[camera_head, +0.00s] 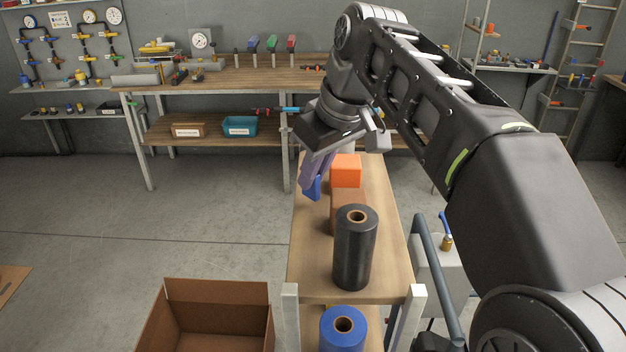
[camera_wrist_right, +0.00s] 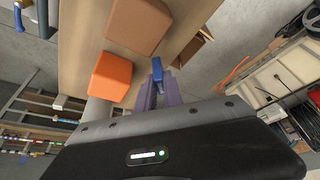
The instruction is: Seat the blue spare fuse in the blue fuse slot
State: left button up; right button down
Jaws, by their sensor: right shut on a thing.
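My right gripper (camera_head: 314,180) has purple fingers and is shut on a small blue piece (camera_head: 312,188), which looks like the blue spare fuse. It is held at the left edge of the narrow wooden table. In the right wrist view the blue piece (camera_wrist_right: 157,70) sticks out between the fingertips (camera_wrist_right: 155,88), beside the blocks. I cannot make out the blue fuse slot. A blue-topped upright piece (camera_head: 253,43) stands on the back workbench, beside green and red ones; I cannot tell what it is. My left gripper is not in view.
The narrow table (camera_head: 308,265) holds an orange block (camera_head: 345,172), a brown block (camera_head: 342,206) and a black roll (camera_head: 354,255). A blue roll (camera_head: 343,333) sits lower in front. An open cardboard box (camera_head: 218,291) stands left. Floor between table and workbench (camera_head: 215,75) is clear.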

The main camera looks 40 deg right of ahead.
jog(key=shift+r+p, duration=0.4)
jog(key=shift+r, duration=0.55)
jog(key=w+a+p, duration=0.2)
jog(key=w+a, duration=0.9)
jog(key=a, duration=0.3)
jog(key=shift+a, duration=0.15)
jog(key=shift+f, duration=0.2)
jog(key=w+a+f+b, duration=0.2)
jog(key=a+f, duration=0.1)
jog(key=f, duration=1.3)
jog(key=s+d+f+m+b, duration=0.1)
jog(key=d+f, duration=0.3)
jog(key=f, duration=0.6)
jog(key=shift+s+d+m+h, duration=0.3)
jog(key=shift+d, duration=0.1)
